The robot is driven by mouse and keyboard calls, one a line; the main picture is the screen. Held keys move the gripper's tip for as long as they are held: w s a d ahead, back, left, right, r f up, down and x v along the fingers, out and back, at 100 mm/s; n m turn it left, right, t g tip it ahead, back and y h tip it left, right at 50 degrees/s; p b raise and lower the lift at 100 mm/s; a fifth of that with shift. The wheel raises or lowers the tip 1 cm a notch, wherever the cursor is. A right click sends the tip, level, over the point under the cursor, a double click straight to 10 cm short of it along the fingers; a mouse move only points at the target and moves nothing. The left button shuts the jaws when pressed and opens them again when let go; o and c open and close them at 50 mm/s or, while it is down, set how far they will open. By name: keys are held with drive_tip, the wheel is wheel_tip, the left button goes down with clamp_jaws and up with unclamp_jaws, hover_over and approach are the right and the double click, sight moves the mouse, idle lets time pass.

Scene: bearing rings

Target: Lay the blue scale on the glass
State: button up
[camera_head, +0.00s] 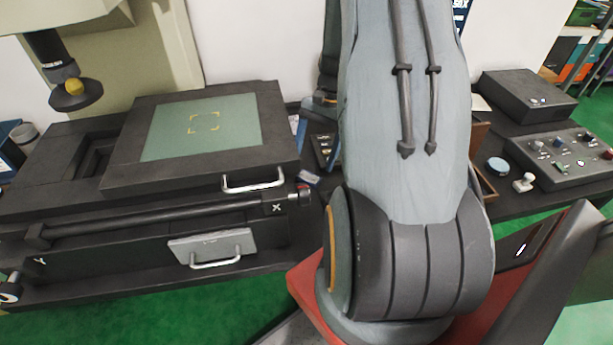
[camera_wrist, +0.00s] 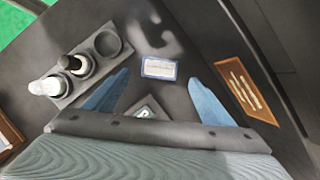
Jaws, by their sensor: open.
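The blue scale (camera_wrist: 159,61) is a small flat plate with a blue border and a pale label. In the wrist view it lies on a dark surface. My gripper (camera_wrist: 157,78) is open, its two blue fingers spread, with the scale between and just beyond the tips in the picture. No contact shows. The glass (camera_head: 175,135) is a bare green pane with yellow corner marks, set in the dark stage (camera_head: 120,175). My arm hides most of my gripper in the head view.
A small dark plate (camera_wrist: 147,107) shows between the fingers. A lens head (camera_head: 75,90) hangs left of the glass.

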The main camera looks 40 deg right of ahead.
sight(309, 176)
drive_tip(key=shift+p+x, duration=0.85)
drive_tip(key=shift+x, duration=1.75)
drive_tip(key=shift+s, duration=0.1)
drive_tip(key=c, duration=1.3)
drive_tip(key=shift+r, duration=0.15)
